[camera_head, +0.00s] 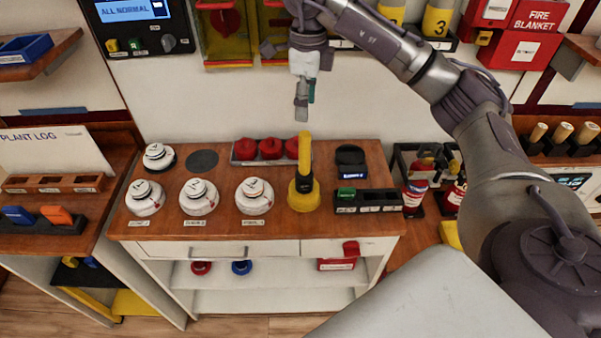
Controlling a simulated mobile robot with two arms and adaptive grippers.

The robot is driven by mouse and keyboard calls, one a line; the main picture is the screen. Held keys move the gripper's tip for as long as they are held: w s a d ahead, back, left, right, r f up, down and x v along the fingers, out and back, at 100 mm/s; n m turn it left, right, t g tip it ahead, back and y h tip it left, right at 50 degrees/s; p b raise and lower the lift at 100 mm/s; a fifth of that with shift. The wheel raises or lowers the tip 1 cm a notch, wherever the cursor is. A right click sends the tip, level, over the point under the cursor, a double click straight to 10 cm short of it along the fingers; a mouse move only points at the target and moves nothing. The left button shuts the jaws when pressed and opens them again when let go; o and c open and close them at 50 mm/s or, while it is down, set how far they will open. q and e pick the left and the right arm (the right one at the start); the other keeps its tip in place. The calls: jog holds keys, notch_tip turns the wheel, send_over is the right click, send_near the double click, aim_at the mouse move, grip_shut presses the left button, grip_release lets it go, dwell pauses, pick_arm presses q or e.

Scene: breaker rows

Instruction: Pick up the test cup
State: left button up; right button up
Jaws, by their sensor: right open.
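The test cup appears to be the yellow cup (304,194) with a tall upright yellow handle. It stands on the wooden top of the cabinet, right of the white round detectors. My right gripper (306,100) hangs above it with its fingers pointing down. The fingertips show a little above the top of the handle in the picture, apart from it. The gripper is open and holds nothing; its fingers are seen nearly edge-on. My left gripper is not in view.
Several white detectors (198,196) stand left of the cup on the cabinet top (270,228). Red domed things (270,148) sit in a holder behind it. A black item (350,161) and a dark tray (366,201) are to its right. Shelves are below.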

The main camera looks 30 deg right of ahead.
aim_at(307, 133)
jog(key=shift+s+d+f, duration=0.1)
jog(key=shift+s+d, duration=0.05)
jog(key=shift+d, duration=0.15)
notch_tip(307, 133, down, 8)
jog(key=shift+r+p, duration=0.1)
jog(key=shift+p, duration=0.95)
jog(key=f+p, duration=0.2)
jog(key=f, duration=0.1)
jog(key=f+p, duration=0.1)
jog(key=shift+a+f, duration=0.35)
jog(key=shift+f, duration=0.4)
grip_shut()
jog(key=shift+r, duration=0.1)
